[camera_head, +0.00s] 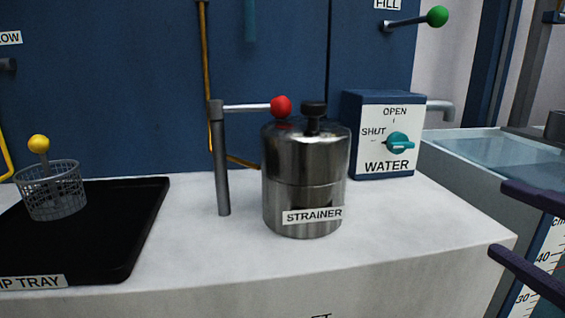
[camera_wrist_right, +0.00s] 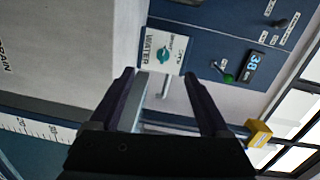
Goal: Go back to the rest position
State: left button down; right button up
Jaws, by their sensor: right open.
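My right gripper (camera_head: 528,235) shows at the right edge of the head view, its two dark fingers apart and nothing seen between them. It is right of the counter, in front of the water tank. In the right wrist view its fingers (camera_wrist_right: 160,90) are also spread and empty, pointing toward the blue water box (camera_wrist_right: 162,50). My left gripper does not show in either view.
A steel strainer (camera_head: 305,185) stands on the white counter (camera_head: 210,255). A wire basket (camera_head: 52,193) with a yellow knob sits on the black drip tray (camera_head: 120,225). The water valve box (camera_head: 385,135) and a water tank (camera_head: 480,150) are on the right.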

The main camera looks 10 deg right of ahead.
jog(key=s+a+r+n+g+y+p, duration=0.1)
jog(key=s+a+r+n+g+p, duration=0.15)
jog(key=a+n+p, duration=0.3)
jog(key=s+a+r+n+g+y+p, duration=0.2)
jog(key=a+r+n+g+p, duration=0.15)
jog(key=a+n+p, duration=0.2)
jog(key=s+d+r+n+g+h+p, duration=0.3)
jog(key=s+r+n+g+h+p, duration=0.4)
jog(key=s+p, duration=0.65)
pick_arm(q)
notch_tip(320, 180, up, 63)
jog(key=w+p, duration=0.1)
jog(key=p, duration=3.5)
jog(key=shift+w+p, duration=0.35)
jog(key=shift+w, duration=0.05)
pick_arm(e)
notch_tip(320, 180, up, 37)
jog(key=w+y, duration=0.1)
jog(key=w, duration=0.1)
jog(key=shift+d+m+y, duration=0.2)
jog(key=shift+m+y, duration=0.2)
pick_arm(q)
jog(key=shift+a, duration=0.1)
